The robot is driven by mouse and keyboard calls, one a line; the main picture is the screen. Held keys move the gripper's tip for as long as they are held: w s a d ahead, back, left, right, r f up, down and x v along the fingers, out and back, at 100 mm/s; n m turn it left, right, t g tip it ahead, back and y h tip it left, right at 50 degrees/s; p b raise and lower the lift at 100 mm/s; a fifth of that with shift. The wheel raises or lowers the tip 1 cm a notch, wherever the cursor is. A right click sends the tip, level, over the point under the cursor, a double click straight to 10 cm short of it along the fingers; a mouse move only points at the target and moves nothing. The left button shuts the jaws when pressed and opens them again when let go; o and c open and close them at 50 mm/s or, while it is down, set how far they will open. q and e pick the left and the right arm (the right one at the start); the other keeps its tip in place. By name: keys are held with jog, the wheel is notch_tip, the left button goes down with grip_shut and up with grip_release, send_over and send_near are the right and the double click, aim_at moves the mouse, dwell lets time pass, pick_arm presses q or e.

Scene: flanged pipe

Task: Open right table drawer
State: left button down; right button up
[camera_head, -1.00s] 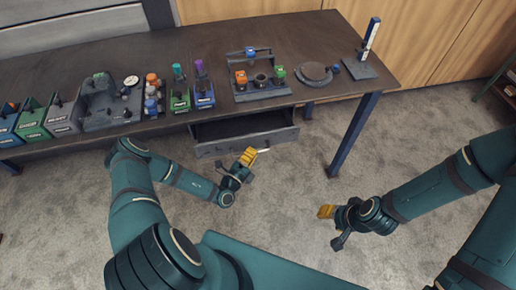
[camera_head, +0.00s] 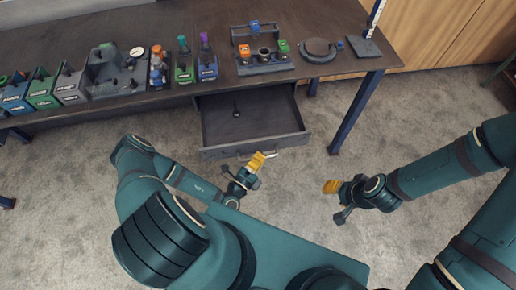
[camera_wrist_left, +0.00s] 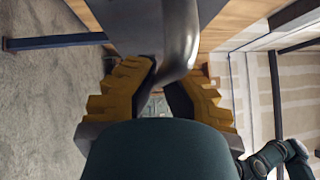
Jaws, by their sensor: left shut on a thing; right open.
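The right table drawer (camera_head: 215,151) is pulled well out from under the dark table, and its inside shows in the head view. My left gripper (camera_head: 262,157) is at the right part of the drawer front, its yellow fingers shut on the handle. In the left wrist view the grey curved handle (camera_wrist_left: 181,35) passes between the yellow fingers of the left gripper (camera_wrist_left: 160,80). My right gripper (camera_head: 328,187) is open and empty above the carpet, to the right of the drawer and apart from it.
A small dark item (camera_head: 236,113) lies in the drawer. The table (camera_head: 215,25) carries several bins (camera_head: 42,93), a rack with coloured parts (camera_head: 264,63) and a round plate (camera_head: 318,49). A blue table leg (camera_head: 355,115) stands right of the drawer. Carpet in front is clear.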

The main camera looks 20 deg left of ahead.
pick_arm(q)
jog(key=shift+s+d+r, duration=0.1)
jog(key=shift+s+d, duration=0.15)
jog(key=shift+d, duration=0.1)
jog(key=c, duration=1)
grip_release()
jog(key=shift+a, duration=0.1)
jog(key=v, duration=1.2)
